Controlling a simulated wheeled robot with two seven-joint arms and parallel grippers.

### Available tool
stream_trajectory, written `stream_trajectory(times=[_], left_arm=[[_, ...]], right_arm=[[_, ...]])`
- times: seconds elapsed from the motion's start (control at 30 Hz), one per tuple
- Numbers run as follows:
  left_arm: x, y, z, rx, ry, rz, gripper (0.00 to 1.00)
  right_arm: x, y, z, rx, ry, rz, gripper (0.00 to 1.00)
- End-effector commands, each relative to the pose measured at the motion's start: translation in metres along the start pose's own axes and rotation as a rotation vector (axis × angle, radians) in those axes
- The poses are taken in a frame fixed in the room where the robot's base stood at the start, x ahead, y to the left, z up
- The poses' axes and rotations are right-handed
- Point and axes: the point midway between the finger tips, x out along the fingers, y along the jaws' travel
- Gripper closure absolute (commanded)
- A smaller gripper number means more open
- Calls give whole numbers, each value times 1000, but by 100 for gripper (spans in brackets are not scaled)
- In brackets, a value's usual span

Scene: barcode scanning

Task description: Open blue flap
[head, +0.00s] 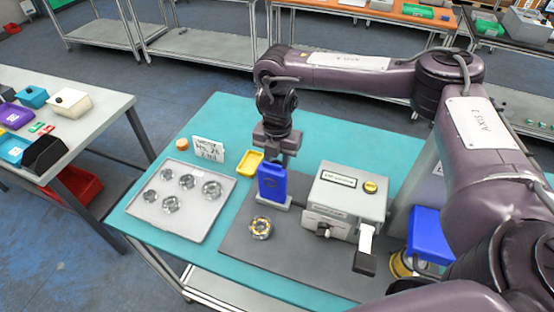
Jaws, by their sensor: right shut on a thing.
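The blue flap (272,184) stands upright on a small light-grey base, left of the grey machine box with a yellow button (345,192). My right gripper (284,160) reaches down from above, at the flap's top edge, and is shut on it. The fingertips are partly hidden behind the flap. My left gripper is not in view.
A grey tray (181,228) with several metal rings lies at left. A small yellow tray (250,163) and a white sign (208,148) stand behind. A ring (260,228) lies on the dark mat in front. A blue-topped object (430,236) is at right.

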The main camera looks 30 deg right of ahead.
Motion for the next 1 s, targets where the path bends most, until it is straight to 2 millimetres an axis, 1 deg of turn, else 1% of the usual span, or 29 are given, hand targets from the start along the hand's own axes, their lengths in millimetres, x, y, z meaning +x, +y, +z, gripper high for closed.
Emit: stream_trajectory(times=[0.17, 0.27, 0.57, 0.6, 0.7, 0.73, 1.0], left_arm=[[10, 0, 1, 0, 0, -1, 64], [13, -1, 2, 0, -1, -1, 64], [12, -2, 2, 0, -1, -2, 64], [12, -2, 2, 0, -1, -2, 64], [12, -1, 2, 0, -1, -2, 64], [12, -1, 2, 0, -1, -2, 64], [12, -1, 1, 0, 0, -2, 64]], right_arm=[[10, 0, 17, 5, 0, 1, 100], [13, 0, 25, 3, -3, 0, 100], [12, 0, 28, 2, -6, 0, 100], [12, 0, 28, 3, -6, 0, 66], [11, 0, 28, 2, -5, 0, 53], [11, 0, 27, 2, -4, 0, 49], [11, 0, 26, 0, -2, 1, 49]])
